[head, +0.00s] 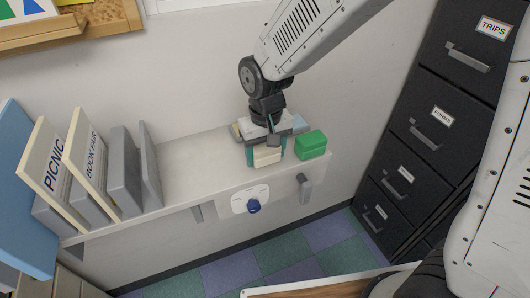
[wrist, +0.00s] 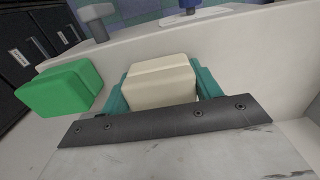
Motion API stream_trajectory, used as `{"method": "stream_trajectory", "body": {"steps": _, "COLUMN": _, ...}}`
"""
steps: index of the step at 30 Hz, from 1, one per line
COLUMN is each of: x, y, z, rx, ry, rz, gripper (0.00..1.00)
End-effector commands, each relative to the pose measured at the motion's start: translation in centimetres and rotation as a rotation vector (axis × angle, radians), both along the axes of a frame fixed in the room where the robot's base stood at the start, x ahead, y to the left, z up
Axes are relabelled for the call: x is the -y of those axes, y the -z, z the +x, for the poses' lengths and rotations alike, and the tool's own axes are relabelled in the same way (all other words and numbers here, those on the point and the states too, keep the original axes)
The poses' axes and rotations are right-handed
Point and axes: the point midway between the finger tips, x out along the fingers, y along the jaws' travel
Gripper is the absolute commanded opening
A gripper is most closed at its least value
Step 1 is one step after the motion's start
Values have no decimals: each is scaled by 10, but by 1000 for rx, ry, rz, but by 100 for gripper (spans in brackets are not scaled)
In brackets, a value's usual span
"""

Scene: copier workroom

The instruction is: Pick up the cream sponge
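The cream sponge (head: 267,156) is a pale block at the front of the wall shelf, below my gripper (head: 267,153). In the wrist view the sponge (wrist: 160,82) lies between the two teal fingers of my gripper (wrist: 162,90), one close along each side. I cannot tell whether both fingers press on it or leave a thin gap. The sponge looks at or very near shelf level; its underside is hidden.
A green block (head: 311,145) stands right beside my gripper on the shelf (head: 190,165). A pale blue item (head: 300,123) shows partly behind the gripper. Binders (head: 88,155) and grey bookends stand at left. Dark filing cabinets (head: 420,130) stand at right. A blue-knobbed dial (head: 253,206) is under the shelf edge.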

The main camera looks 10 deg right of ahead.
Motion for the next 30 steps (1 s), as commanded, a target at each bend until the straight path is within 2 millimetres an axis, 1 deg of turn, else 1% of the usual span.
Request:
{"method": "stream_trajectory", "body": {"steps": 1, "x": 0, "y": 0, "z": 0, "rx": 0, "ry": 0, "rz": 0, "gripper": 47}}
{"method": "stream_trajectory", "body": {"steps": 2, "x": 0, "y": 0, "z": 0, "rx": 0, "ry": 0, "rz": 0, "gripper": 42}}
{"method": "stream_trajectory", "body": {"steps": 11, "x": 0, "y": -1, "z": 0, "rx": 1, "ry": 0, "rz": 0, "gripper": 42}}
{"method": "stream_trajectory", "body": {"steps": 14, "x": 0, "y": -4, "z": 0, "rx": 1, "ry": 0, "rz": 0, "gripper": 42}}
{"method": "stream_trajectory", "body": {"steps": 19, "x": 0, "y": -18, "z": 1, "rx": 3, "ry": 0, "rz": 2, "gripper": 42}}
{"method": "stream_trajectory", "body": {"steps": 23, "x": 0, "y": -37, "z": 0, "rx": 3, "ry": 0, "rz": 2, "gripper": 42}}
{"method": "stream_trajectory", "body": {"steps": 26, "x": 6, "y": -38, "z": -20, "rx": 0, "ry": -1, "rz": 0, "gripper": 42}}
{"method": "stream_trajectory", "body": {"steps": 30, "x": 15, "y": -42, "z": -53, "rx": 2, "ry": -3, "rz": 2, "gripper": 42}}
